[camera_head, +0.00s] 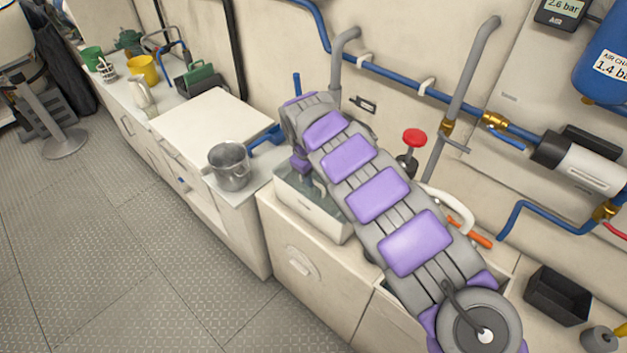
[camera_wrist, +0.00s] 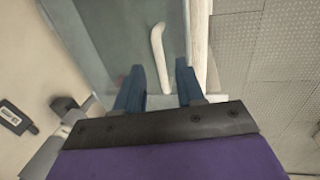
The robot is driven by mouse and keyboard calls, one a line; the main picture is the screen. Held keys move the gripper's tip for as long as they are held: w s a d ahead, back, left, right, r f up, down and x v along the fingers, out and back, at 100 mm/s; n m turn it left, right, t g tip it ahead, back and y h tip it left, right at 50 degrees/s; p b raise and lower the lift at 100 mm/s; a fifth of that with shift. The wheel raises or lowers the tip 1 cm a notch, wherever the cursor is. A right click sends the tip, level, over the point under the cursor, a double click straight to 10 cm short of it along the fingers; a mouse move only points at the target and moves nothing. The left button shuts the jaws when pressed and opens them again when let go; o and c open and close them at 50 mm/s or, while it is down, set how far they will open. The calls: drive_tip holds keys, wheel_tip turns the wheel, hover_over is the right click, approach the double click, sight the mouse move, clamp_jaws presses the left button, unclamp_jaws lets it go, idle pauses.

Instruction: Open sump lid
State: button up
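A white box with a grey-green, glassy-looking top, which looks like the sump (camera_head: 312,208), sits on the counter beneath my arm in the head view. In the wrist view its grey-green surface (camera_wrist: 113,40) lies ahead of my gripper (camera_wrist: 160,85), with a white rim along the right. A curved off-white bar, perhaps the lid handle (camera_wrist: 159,58), lies ahead of the gap between my two blue fingers. My arm hides part of the box in the head view.
A metal pot (camera_head: 230,166) stands on the counter left of the box. Wall pipes (camera_head: 385,75) and a red-knobbed valve (camera_head: 414,140) are close to my arm. A black bin (camera_head: 557,296) sits at right. The floor (camera_head: 110,240) in front is clear.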

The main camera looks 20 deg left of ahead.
drive_tip(key=shift+w+d+f, duration=0.15)
drive_tip(key=shift+d+f, duration=0.05)
drive_tip(key=shift+f, duration=0.8)
drive_tip(key=shift+a, duration=0.1)
drive_tip(key=shift+c, duration=0.6)
clamp_jaws()
